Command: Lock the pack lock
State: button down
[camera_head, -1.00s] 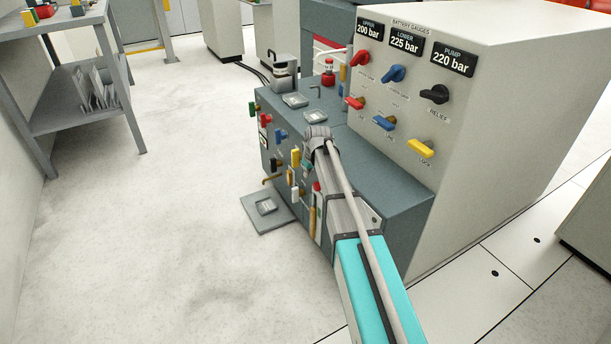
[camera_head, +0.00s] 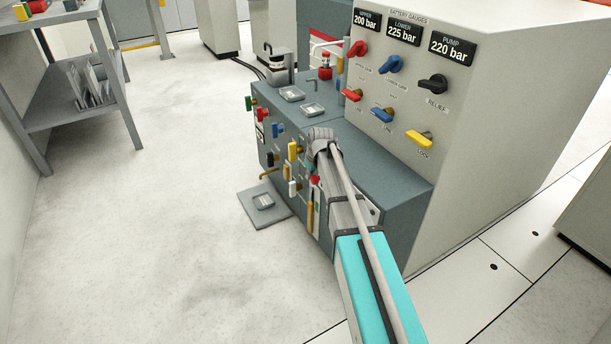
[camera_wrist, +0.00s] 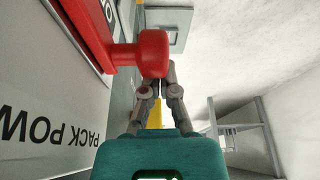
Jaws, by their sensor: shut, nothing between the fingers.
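A yellow handle labelled LOCK (camera_head: 419,138) sits at the lower right of the battery gauge panel in the head view, apart from my gripper. In the wrist view, my gripper (camera_wrist: 157,80) is shut and empty. Its fingertips are close to a red knob (camera_wrist: 151,53), which partly covers them; I cannot tell whether they touch. The knob stands out from a light panel with upside-down lettering that reads "PACK POW", cut off by the frame edge. In the head view my arm hides the fingers and part of the bench front. No part is clearly labelled as the pack lock.
The grey bench (camera_head: 385,175) has several coloured knobs on its front. The tall gauge cabinet (camera_head: 510,110) stands at its right. A flat grey plate (camera_head: 250,214) lies on the floor by the bench. A shelf table (camera_head: 70,115) stands at left; the floor between is clear.

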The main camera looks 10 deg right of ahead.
jog(key=shift+s+d, duration=0.25)
jog(key=shift+s, duration=0.45)
jog(key=shift+s+d, duration=0.2)
jog(key=shift+s, duration=0.45)
jog(key=shift+s+d, duration=0.25)
jog(key=shift+s, duration=0.45)
notch_tip(320, 180, up, 9)
jog(key=p, duration=0.9)
send_over(316, 182)
jog(key=shift+w+a, duration=0.25)
jog(key=shift+w, duration=0.15)
jog(key=shift+f, duration=0.1)
